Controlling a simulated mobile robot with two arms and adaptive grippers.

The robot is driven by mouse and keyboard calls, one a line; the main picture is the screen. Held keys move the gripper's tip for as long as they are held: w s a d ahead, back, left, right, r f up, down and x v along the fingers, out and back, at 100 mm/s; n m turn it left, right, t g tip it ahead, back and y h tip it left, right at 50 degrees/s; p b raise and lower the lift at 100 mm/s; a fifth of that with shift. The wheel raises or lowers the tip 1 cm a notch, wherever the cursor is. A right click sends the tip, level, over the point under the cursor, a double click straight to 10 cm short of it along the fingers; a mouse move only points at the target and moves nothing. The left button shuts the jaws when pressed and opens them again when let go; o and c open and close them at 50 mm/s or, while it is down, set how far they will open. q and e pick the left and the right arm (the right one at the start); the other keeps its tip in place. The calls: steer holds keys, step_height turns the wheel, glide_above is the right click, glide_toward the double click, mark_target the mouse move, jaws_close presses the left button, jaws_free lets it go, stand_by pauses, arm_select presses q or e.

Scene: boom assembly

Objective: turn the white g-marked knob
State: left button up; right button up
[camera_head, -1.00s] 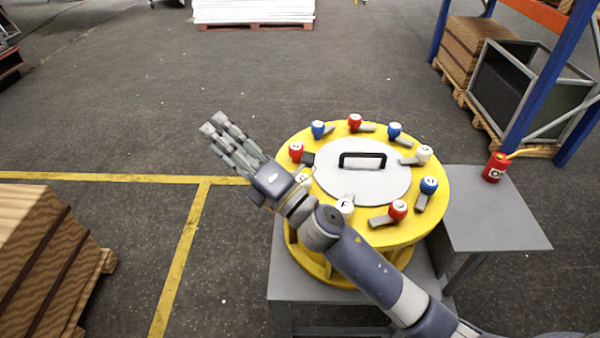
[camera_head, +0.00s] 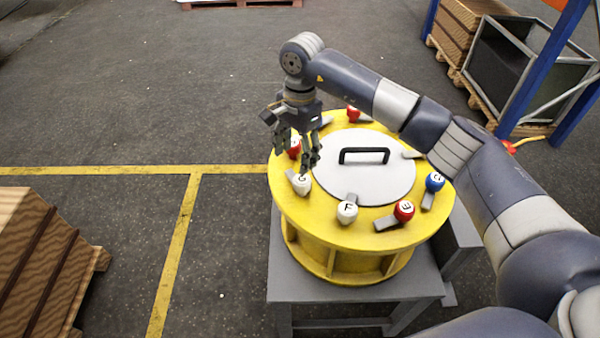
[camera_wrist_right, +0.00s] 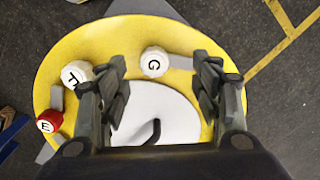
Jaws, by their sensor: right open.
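The white G-marked knob (camera_head: 302,185) sits near the left front rim of the yellow round drum (camera_head: 330,262). In the right wrist view the G knob (camera_wrist_right: 154,62) shows between the fingers, a little beyond their tips, with its grey lever pointing right. My right gripper (camera_head: 297,168) points down from above, just behind and over the G knob. It is open and empty, and its fingers stand apart from the knob in the right wrist view (camera_wrist_right: 160,85). My left gripper is not seen.
The white F knob (camera_head: 347,212), a red knob (camera_head: 404,211) and a blue knob (camera_head: 434,182) stand along the rim. A black handle (camera_head: 364,154) rises from the white centre plate. A wooden crate (camera_head: 40,265) stands on the floor at left.

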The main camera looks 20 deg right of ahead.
mark_target(302, 178)
steer(key=shift+h, duration=0.3)
steer(key=f+p, duration=0.1)
steer(key=f, duration=0.2)
steer(key=d+f+p, duration=0.1)
steer(key=f, duration=0.2)
steer(key=f+p, duration=0.2)
steer(key=f, duration=0.1)
steer(key=shift+d, duration=0.3)
steer(key=shift+f, duration=0.55)
steer(key=c, duration=1.1)
